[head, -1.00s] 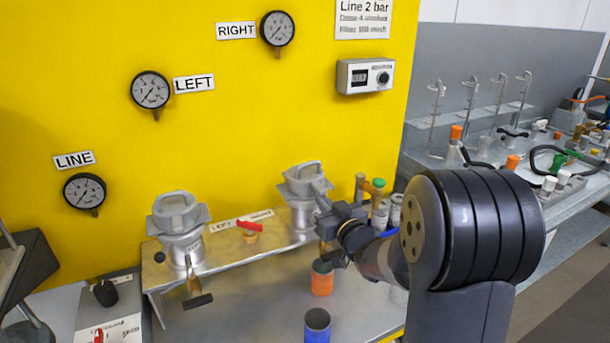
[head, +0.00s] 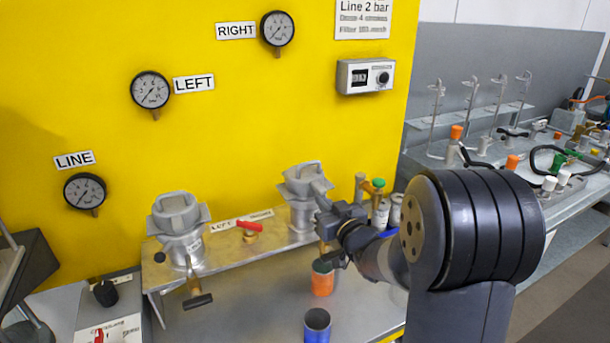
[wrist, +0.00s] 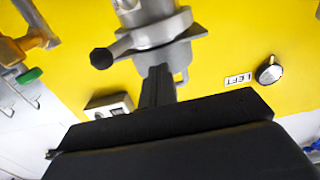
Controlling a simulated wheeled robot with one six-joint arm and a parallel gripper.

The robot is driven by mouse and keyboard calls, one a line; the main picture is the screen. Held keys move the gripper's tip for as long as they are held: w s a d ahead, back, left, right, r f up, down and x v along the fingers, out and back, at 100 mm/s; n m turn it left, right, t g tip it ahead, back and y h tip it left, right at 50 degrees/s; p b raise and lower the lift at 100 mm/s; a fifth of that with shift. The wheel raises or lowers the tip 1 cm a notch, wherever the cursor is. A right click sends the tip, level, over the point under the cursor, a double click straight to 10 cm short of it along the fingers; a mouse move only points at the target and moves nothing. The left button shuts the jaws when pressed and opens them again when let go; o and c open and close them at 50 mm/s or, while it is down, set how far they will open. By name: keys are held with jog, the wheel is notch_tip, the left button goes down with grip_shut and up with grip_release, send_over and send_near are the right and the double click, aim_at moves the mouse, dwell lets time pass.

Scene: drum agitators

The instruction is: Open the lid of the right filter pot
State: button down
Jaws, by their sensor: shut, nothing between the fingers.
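The right filter pot (head: 301,215) is a grey metal pot on the bench at the yellow panel's foot. Its lid (head: 302,176) sits on top and looks closed. In the wrist view the pot (wrist: 153,32) is at the top, with a black ball knob (wrist: 101,58) on a side arm. My gripper (head: 322,203) is at the pot's right front side, below the lid. Its dark fingers (wrist: 157,85) are shut together and hold nothing. They overlap the pot's body in the wrist view; I cannot tell whether they touch. My gripper hides part of the pot's right side.
The left filter pot (head: 176,226) has a lever with a black grip (head: 198,301) hanging in front. A red-handled valve (head: 250,228) sits between the pots. Brass fittings with a green cap (head: 378,184) stand close right. An orange jar (head: 322,282) and blue jar (head: 317,329) stand in front.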

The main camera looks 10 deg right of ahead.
aim_at(323, 190)
jog(key=shift+r, duration=0.1)
jog(key=shift+w+a+r+p, duration=0.15)
jog(key=shift+r+p, duration=0.5)
jog(key=shift+r, duration=0.35)
jog(key=shift+w+d+r+p, duration=0.1)
jog(key=shift+r+p, duration=0.55)
jog(key=shift+r, duration=0.3)
jog(key=shift+w+a+r+p, duration=0.1)
jog(key=shift+w+r+p, duration=0.15)
jog(key=shift+r+p, duration=0.25)
jog(key=shift+w+a+r+p, duration=0.1)
jog(key=shift+w+r+p, duration=0.15)
jog(key=shift+r, duration=0.4)
jog(key=shift+w+a+r+p, duration=0.1)
jog(key=shift+w+r+p, duration=0.1)
jog(key=shift+r+p, duration=0.3)
jog(key=shift+r, duration=0.1)
